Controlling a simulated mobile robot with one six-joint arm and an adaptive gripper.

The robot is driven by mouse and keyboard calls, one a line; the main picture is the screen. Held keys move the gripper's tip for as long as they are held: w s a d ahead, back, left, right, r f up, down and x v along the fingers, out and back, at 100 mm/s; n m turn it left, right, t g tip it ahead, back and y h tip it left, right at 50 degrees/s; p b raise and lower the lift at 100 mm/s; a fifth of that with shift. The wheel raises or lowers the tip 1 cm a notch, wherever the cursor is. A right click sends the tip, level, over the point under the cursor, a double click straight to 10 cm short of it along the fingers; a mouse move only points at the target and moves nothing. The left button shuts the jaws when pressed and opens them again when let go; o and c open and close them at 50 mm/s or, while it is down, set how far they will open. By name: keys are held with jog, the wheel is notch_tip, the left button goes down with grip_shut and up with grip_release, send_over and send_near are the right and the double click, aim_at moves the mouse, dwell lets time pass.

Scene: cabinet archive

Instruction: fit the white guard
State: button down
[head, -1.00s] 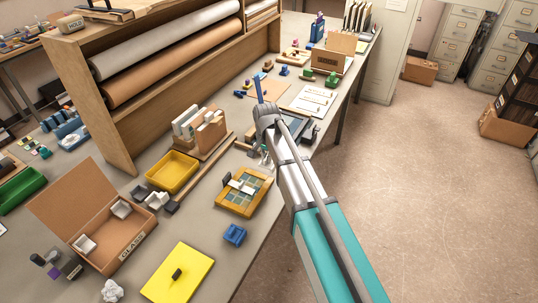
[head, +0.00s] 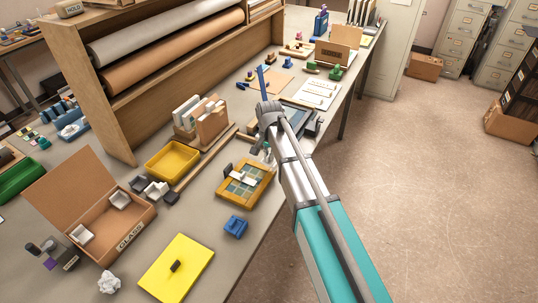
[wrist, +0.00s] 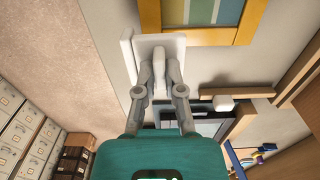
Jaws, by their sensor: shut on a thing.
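My gripper (wrist: 160,75) is shut on a grip on the white guard (wrist: 128,52), a pale square plate, in the wrist view. The yellow frame (wrist: 245,30), with coloured tiles inside, lies just beyond the guard at the top of that view. The guard overlaps the frame's lower left edge in the picture; I cannot tell whether they touch. In the head view the yellow frame (head: 232,200) lies on the table near its edge, with white and dark pieces on it. My gripper there is small and mostly hidden by my arm.
A blue block (head: 235,226) and a yellow plate (head: 190,262) lie in front of the frame. A yellow tray (head: 172,163), small dark and white blocks and the open GLASS box (head: 127,236) stand to the left. A dark flat device (head: 300,117) lies behind my arm.

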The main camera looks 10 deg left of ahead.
aim_at(269, 171)
jog(key=shift+f+b, duration=0.8)
jog(key=shift+f, duration=0.3)
jog(key=shift+f+b, duration=1.45)
jog(key=shift+b, duration=0.05)
dwell(0.7)
jog(key=c, duration=0.7)
grip_release()
jog(key=o, duration=0.5)
jog(key=shift+r, duration=0.15)
jog(key=shift+r+p, duration=2.9)
jog(key=shift+p, duration=0.15)
jog(key=shift+f, duration=0.15)
